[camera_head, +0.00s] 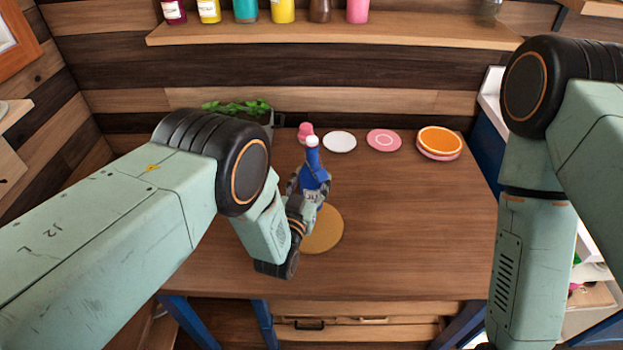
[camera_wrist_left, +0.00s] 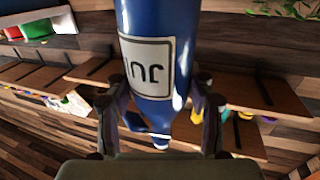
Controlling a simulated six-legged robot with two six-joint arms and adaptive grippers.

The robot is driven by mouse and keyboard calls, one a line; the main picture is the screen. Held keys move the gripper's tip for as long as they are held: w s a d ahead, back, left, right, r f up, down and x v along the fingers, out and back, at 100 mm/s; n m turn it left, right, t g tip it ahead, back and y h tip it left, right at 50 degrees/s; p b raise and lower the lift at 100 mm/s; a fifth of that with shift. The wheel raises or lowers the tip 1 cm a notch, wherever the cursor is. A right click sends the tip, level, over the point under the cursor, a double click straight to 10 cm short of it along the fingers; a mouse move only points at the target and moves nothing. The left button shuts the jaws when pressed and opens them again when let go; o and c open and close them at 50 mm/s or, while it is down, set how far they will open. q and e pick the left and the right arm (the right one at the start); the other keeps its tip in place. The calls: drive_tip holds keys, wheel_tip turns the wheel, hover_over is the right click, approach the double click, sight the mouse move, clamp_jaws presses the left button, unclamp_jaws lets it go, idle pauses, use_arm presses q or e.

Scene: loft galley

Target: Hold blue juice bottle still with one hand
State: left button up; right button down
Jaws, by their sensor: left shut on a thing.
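The blue juice bottle (camera_head: 314,172) has a white cap and stands roughly upright over the middle of the table. My left gripper (camera_head: 308,196) is shut on its body. In the left wrist view the blue bottle (camera_wrist_left: 148,25) appears upside down, with a pale label showing part of a word, and the fingers (camera_wrist_left: 158,115) sit on both its sides. A round tan mat (camera_head: 328,233) lies on the table just beside and below the gripper. The bottle's base is hidden, so I cannot tell whether it touches the table. My right gripper is out of view.
On the wooden table (camera_head: 420,230), a white plate (camera_head: 339,142), a pink plate (camera_head: 384,140) and an orange-topped stack (camera_head: 439,141) line the back. A small pink object (camera_head: 305,130) and a plant (camera_head: 240,107) stand behind the bottle. The table's right half is clear.

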sight(308, 199)
use_arm(q)
drive_tip(key=shift+d+f+b, duration=0.15)
drive_tip(key=shift+f+b, duration=0.85)
drive_tip(key=shift+f, duration=0.15)
drive_tip(key=shift+f+b, duration=0.55)
drive_tip(key=shift+f, duration=0.1)
drive_tip(key=shift+f+b, duration=1.55)
drive_tip(key=shift+f, duration=0.05)
drive_tip(key=shift+f, duration=0.3)
idle(0.6)
idle(1.0)
drive_tip(key=o, duration=1.7)
drive_tip(key=shift+c, duration=0.2)
drive_tip(key=shift+s, duration=0.15)
